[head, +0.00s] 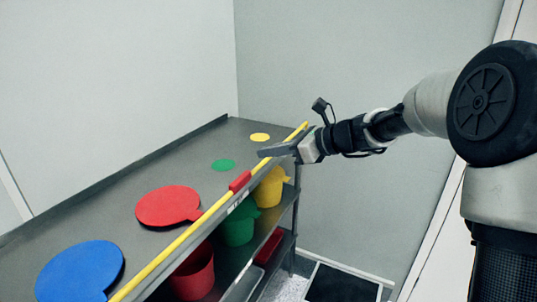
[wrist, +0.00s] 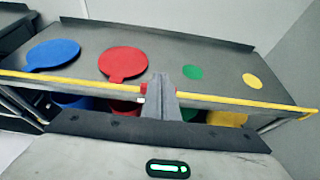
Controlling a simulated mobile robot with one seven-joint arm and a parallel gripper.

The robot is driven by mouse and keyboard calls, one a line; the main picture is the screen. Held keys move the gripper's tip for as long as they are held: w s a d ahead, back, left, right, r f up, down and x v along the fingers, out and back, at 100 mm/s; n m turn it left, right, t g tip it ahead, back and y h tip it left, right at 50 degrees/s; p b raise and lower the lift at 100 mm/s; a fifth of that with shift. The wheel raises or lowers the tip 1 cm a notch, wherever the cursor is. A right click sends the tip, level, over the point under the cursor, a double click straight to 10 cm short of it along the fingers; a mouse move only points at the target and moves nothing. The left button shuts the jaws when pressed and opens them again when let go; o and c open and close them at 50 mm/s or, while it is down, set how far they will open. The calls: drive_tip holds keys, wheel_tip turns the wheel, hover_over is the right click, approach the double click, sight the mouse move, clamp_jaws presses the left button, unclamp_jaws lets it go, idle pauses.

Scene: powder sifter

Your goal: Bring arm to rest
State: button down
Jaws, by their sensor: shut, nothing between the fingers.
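My gripper (head: 272,151) is at the end of my outstretched arm, over the yellow front edge of the grey table (head: 120,182). Its fingers are together and hold nothing. In the wrist view the shut fingers (wrist: 160,88) point toward the table's front edge, in front of the gap between the red and green discs. I cannot tell whether the fingers touch the edge.
On the tabletop lie a blue disc (head: 80,270), a red disc (head: 168,205), a green disc (head: 223,165) and a yellow disc (head: 260,137). Red (head: 193,275), green (head: 237,228) and yellow (head: 268,190) containers stand on the shelf below. Walls are behind.

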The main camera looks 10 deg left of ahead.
drive_tip(key=s+d+n+h, duration=0.4)
drive_tip(key=s+d+n, duration=0.3)
drive_tip(key=s, duration=0.3)
drive_tip(key=s+d+f+n+h, duration=0.1)
drive_tip(key=s+d+n+h, duration=0.3)
drive_tip(key=s+d+n, duration=0.3)
drive_tip(key=s+d+n+t+h, duration=0.1)
drive_tip(key=s+d+n+h, duration=0.3)
drive_tip(key=s+d+n, duration=0.4)
drive_tip(key=s+d, duration=0.1)
drive_tip(key=s, duration=0.6)
drive_tip(key=shift+s+d+f, duration=0.15)
drive_tip(key=shift+s+f, duration=0.05)
drive_tip(key=shift+f, duration=0.05)
